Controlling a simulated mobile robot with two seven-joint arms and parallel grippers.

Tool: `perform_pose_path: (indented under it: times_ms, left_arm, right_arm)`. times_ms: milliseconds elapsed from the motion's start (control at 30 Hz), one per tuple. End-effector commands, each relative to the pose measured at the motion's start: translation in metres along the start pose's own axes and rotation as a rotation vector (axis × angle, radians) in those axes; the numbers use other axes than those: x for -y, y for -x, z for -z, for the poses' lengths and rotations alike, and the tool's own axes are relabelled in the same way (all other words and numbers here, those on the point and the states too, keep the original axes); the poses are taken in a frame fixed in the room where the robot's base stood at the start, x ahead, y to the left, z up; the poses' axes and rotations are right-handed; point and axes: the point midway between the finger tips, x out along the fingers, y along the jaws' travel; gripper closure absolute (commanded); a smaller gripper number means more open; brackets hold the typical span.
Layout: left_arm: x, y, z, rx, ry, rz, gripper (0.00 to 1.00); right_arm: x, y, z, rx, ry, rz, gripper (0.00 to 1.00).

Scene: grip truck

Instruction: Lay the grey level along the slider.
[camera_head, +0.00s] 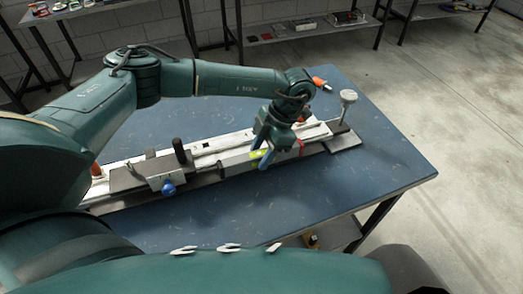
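The slider (128,179) is a long pale rail assembly with a dark carriage, lying across the blue table. The grey level (235,160), a long grey bar with a yellow-green vial, lines up with the slider's right half. I cannot tell whether it rests on the slider or is just above it. My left gripper (266,150) points down at the level, its blue fingers at the level's middle, one in front of the near face. Whether they press on it is not clear. The gripper hides part of the level. My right gripper is not in view.
A blue-knobbed clamp (168,187) and a black upright handle (179,150) stand on the slider's left half. A post with a round pale top (348,97) stands at its right end. The blue tabletop (375,160) is clear at the right and front.

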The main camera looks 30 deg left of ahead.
Motion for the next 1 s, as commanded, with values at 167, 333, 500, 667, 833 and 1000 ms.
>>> perform_pose_path:
  times_ms: [167,333,500,667,833,1000]
  left_arm:
    - [0.0,0.0,0.0,0.0,0.0,0.0,0.48]
    - [0.0,0.0,0.0,0.0,0.0,0.0,0.48]
    - [0.0,0.015,-0.001,0.003,0.0,-0.002,0.48]
    - [-0.001,0.048,-0.002,0.005,0.001,-0.003,0.48]
    - [0.0,0.087,-0.002,0.004,0.001,-0.003,0.48]
    - [0.0,0.116,-0.001,0.002,0.0,-0.001,0.48]
  right_arm:
    - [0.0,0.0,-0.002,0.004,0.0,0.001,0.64]
    - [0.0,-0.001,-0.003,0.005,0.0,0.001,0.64]
    - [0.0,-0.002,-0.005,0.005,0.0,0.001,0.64]
    - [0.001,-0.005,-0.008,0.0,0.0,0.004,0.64]
    - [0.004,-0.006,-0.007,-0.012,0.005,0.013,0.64]
    - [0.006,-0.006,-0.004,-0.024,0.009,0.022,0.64]
